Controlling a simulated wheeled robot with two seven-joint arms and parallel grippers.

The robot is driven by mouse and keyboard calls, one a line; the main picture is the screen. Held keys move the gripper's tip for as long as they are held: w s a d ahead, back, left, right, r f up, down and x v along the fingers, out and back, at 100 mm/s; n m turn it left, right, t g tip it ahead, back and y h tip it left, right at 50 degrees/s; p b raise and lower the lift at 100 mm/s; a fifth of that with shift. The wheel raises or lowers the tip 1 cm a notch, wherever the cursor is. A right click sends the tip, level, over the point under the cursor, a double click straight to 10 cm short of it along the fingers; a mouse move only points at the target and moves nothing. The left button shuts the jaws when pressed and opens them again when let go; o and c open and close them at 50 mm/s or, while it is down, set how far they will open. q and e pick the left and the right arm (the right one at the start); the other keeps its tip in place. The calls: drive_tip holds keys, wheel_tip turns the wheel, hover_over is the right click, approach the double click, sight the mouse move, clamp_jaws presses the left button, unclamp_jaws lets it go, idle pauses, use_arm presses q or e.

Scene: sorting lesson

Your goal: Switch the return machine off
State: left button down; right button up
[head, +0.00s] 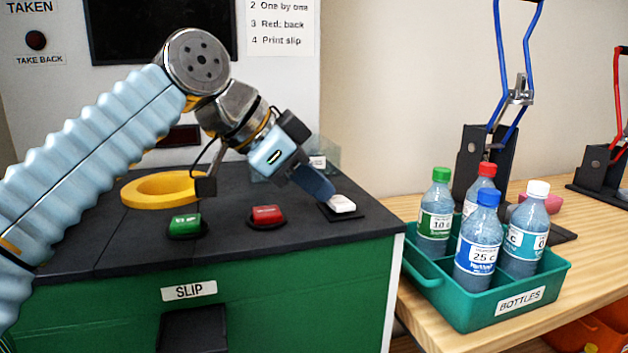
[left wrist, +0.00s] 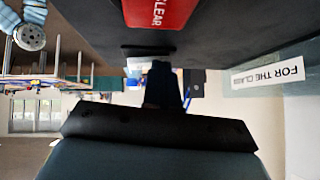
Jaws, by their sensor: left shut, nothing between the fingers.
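The return machine (head: 130,277) has a green front, a dark top and a white back panel. On its top are a green button (head: 185,225), a red button (head: 267,215) and a white switch (head: 341,204) on a black base, its lettering too small to read. My left gripper (head: 326,193) is shut and empty, its dark fingers pointing down just left of the white switch; I cannot tell whether they touch it. My right gripper is out of view.
A yellow ring (head: 130,190) lies on the machine top behind the green button. A clear box (head: 330,150) stands behind my gripper. To the right, a wooden table (head: 590,215) bears a green crate (head: 467,311) of bottles and a blue-handled press (head: 468,160).

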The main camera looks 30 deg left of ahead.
use_arm(q)
drive_tip(key=shift+s+d, duration=0.3)
drive_tip(key=shift+d, duration=0.2)
drive_tip(key=shift+r, duration=0.15)
drive_tip(key=shift+w+r+p, duration=0.1)
drive_tip(key=shift+r+p, duration=0.25)
drive_tip(key=shift+p, duration=0.1)
drive_tip(key=shift+s+d+r+p, duration=0.1)
drive_tip(key=shift+s+r+p, duration=0.15)
drive_tip(key=shift+r, duration=0.3)
drive_tip(key=shift+s+d+r+p, duration=0.15)
drive_tip(key=shift+r+p, duration=0.15)
drive_tip(key=shift+r, duration=0.25)
drive_tip(key=shift+s+a+r, duration=0.15)
drive_tip(key=shift+r, duration=0.3)
drive_tip(key=shift+s+a+r, duration=0.1)
drive_tip(key=shift+a+r, duration=0.05)
drive_tip(key=shift+r, duration=0.3)
drive_tip(key=v, duration=0.8)
drive_tip(key=shift+s+a+r, duration=0.15)
drive_tip(key=shift+a+r, duration=0.05)
drive_tip(key=shift+a, duration=0.05)
